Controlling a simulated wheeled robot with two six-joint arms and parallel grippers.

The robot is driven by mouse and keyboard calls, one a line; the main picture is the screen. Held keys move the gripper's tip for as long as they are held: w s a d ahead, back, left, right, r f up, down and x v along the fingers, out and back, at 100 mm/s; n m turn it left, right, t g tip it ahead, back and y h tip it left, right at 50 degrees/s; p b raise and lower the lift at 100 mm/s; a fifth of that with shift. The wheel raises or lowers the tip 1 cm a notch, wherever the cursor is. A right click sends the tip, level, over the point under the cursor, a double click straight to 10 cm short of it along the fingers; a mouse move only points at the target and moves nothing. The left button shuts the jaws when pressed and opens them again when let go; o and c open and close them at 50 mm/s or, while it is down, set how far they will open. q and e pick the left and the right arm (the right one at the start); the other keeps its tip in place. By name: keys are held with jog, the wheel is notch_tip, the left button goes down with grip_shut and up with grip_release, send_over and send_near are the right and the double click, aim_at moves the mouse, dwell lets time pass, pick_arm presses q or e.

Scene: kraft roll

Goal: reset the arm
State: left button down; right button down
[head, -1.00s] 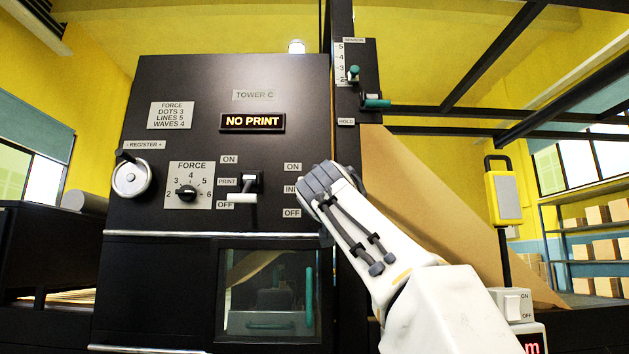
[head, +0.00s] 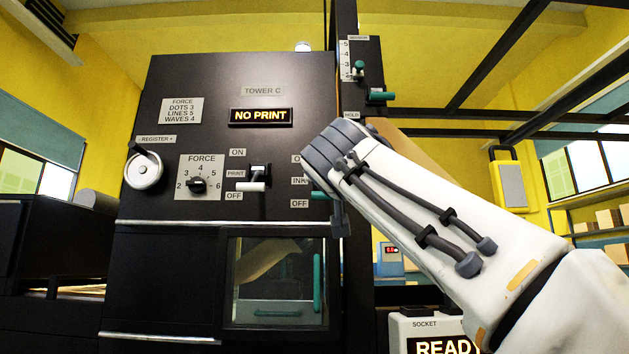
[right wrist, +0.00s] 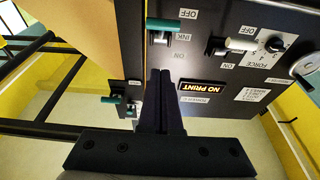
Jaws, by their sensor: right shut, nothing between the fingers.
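My right arm comes in from the lower right in the head view, its wrist in front of the dark press tower (head: 215,75). My right gripper (right wrist: 162,75) is shut and empty in the right wrist view. Its dark fingers point at the panel, between the INK lever (right wrist: 160,24) with a teal handle and the sensor column. In the head view the arm hides part of the INK lever. The PRINT lever (head: 252,186) has a white handle sitting low, near OFF. The lit sign (head: 261,117) reads NO PRINT. My left gripper is not in view.
A sensor slide (head: 359,68) and a teal hold lever (head: 382,96) stand out from the column above my wrist. A force dial (head: 198,185) and a register wheel (head: 144,170) are at left. A socket box (head: 405,328) reading READY stands low beneath my arm.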

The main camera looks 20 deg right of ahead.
jog(key=w+a+f+n+g+y+p, duration=0.1)
jog(key=w+a+f+n+g+y, duration=0.2)
jog(key=f, duration=0.6)
jog(key=w+a+f+n+g+y+p, duration=0.1)
jog(key=a+f+y, duration=0.1)
jog(key=a+f, duration=0.45)
jog(key=s+a+f+n+g+y, duration=0.1)
jog(key=s+a+f+n+g, duration=0.15)
jog(key=f, duration=0.75)
jog(key=s+a+f+n+g+y, duration=0.1)
jog(key=s+a+f+g, duration=0.15)
jog(key=f, duration=0.65)
jog(key=s+f+n+g+p, duration=0.3)
jog(key=s+f+g, duration=0.8)
jog(key=s+f, duration=1.5)
notch_tip(320, 180, up, 38)
jog(key=p, duration=3.8)
jog(key=shift+s+d+f, duration=0.15)
jog(key=shift+s+d, duration=0.1)
